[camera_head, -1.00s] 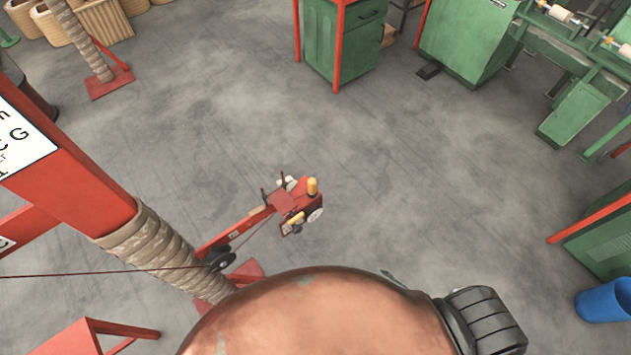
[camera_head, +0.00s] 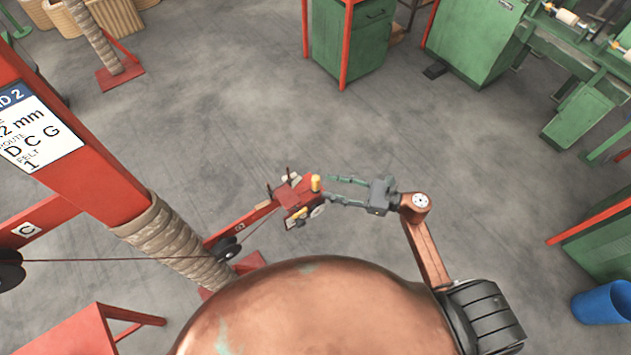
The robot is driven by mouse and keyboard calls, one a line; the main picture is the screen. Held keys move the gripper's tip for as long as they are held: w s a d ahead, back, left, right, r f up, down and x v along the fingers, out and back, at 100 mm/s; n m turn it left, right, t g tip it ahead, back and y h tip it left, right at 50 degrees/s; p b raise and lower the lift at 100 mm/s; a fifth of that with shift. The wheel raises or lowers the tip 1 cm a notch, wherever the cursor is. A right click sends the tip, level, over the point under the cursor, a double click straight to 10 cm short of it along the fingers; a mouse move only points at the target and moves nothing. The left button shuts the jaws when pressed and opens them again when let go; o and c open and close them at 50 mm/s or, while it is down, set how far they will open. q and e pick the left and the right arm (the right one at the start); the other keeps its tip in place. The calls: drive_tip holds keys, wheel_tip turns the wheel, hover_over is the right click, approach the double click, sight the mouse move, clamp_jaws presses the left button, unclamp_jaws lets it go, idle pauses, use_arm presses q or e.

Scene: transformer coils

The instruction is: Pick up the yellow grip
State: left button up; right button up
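An upright yellow grip (camera_head: 316,183) stands on the red winding device (camera_head: 290,196) at the end of a red arm, near the middle of the camera_head view. A second, smaller yellow part (camera_head: 298,216) sits lower on the same device. My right gripper (camera_head: 332,190) reaches in from the right, with its two grey-green fingers apart and pointing left. Its fingertips are close to the right side of the upright grip. I cannot tell whether they touch it. Nothing shows between the fingers. My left gripper is not in view.
A red frame with a labelled sign (camera_head: 38,140) and a wrapped post (camera_head: 175,240) stands at the left. A thin dark wire runs to the device. Green cabinets (camera_head: 350,45), green machines and a blue bin (camera_head: 603,303) stand around open grey floor.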

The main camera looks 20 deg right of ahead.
sight(316, 182)
drive_tip(key=p+x, duration=0.1)
drive_tip(key=x, duration=0.4)
drive_tip(key=shift+w+a+r, duration=0.15)
drive_tip(key=shift+w, duration=0.15)
drive_tip(key=shift+c, duration=0.7)
clamp_jaws()
